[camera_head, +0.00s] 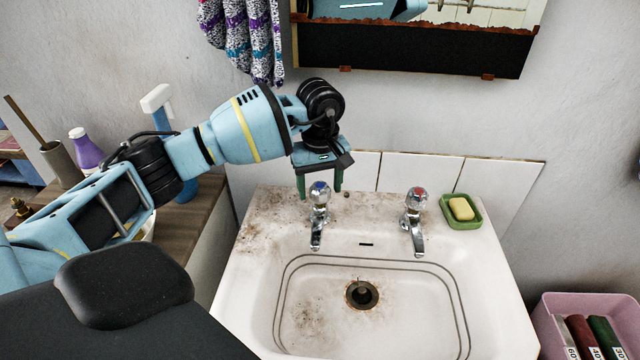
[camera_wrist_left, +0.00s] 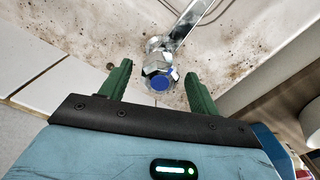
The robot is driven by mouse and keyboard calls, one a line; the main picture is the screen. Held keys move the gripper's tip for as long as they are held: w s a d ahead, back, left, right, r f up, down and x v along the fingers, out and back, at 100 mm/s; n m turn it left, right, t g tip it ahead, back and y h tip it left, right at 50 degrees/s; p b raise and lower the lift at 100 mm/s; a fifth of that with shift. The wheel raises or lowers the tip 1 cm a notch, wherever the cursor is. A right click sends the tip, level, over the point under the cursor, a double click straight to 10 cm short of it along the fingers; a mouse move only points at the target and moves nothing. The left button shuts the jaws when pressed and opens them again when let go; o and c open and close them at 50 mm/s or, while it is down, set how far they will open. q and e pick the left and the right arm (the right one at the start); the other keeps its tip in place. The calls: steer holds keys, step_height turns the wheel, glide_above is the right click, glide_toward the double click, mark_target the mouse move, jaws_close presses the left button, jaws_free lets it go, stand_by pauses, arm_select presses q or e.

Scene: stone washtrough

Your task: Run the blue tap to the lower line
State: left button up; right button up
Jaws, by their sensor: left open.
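The blue tap (camera_head: 318,212) is the left of two chrome taps at the basin's back edge. Its blue-capped knob also shows in the left wrist view (camera_wrist_left: 160,82). My left gripper (camera_head: 320,186) is open, its green fingers on either side of the knob, apart from it in the wrist view (camera_wrist_left: 157,90). The stained white basin (camera_head: 233,290) has two dark lines around its bowl; the lower is the inner one. The drain (camera_head: 362,294) shows as a dark hole. I see no water in the bowl or from the spout. My right gripper is not in view.
The other tap (camera_head: 415,222), with a reddish cap, stands to the right. A green dish (camera_head: 474,224) with yellow soap (camera_head: 461,208) lies beyond it. A mirror and a patterned cloth (camera_head: 243,38) hang above. A pink crate (camera_head: 552,312) stands at lower right.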

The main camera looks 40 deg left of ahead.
arm_select(q)
steer(key=c, duration=1)
steer(key=shift+n, duration=0.3)
steer(key=n+p, duration=0.1)
steer(key=n, duration=0.2)
steer(key=shift+r, duration=0.1)
steer(key=shift+n+p, duration=0.6)
steer(key=shift+n, duration=0.6)
